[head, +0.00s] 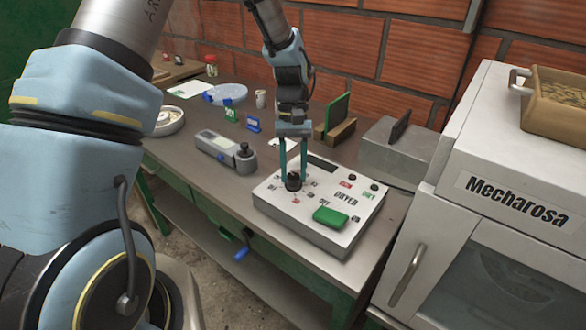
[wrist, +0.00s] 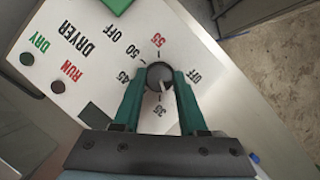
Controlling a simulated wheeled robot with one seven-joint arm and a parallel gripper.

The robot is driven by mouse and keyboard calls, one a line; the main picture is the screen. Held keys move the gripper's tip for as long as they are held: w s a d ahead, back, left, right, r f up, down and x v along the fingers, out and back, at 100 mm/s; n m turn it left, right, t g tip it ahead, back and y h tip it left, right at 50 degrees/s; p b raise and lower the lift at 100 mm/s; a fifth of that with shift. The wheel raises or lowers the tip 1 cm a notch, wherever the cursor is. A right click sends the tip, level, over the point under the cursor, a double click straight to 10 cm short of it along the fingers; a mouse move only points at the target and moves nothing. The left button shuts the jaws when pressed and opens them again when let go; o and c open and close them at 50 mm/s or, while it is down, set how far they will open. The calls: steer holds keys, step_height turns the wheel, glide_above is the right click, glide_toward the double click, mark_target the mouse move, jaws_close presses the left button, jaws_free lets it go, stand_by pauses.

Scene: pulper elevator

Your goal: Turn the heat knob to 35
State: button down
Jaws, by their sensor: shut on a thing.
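The heat knob (head: 293,183) is a small dark round dial on the sloping white dryer panel (head: 340,236). In the wrist view the knob (wrist: 157,74) has printed marks around it, including 35, 45, 55 and OFF. A pale pointer line shows on its lower part, roughly toward the 35 side; its exact reading is unclear. My gripper (head: 293,173) reaches down from above. In the wrist view my gripper (wrist: 160,84) has its green fingers shut on the knob, one on each side.
A green button (head: 331,217) sits on the panel's front part. A grey handheld device (head: 226,150) lies left of the panel. A grey box (head: 397,150) stands behind. A white Mecharosa cabinet (head: 500,190) is at right, bearing a brown tray (head: 556,125).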

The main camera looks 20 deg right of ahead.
steer(key=shift+m+t+y, duration=0.3)
steer(key=shift+m+y, duration=0.1)
steer(key=shift+m, duration=1.1)
steer(key=shift+d, duration=0.1)
steer(key=shift+c, duration=2.2)
jaws_free()
steer(key=b+v, duration=0.3)
steer(key=v, duration=0.8)
steer(key=shift+s+f, duration=0.1)
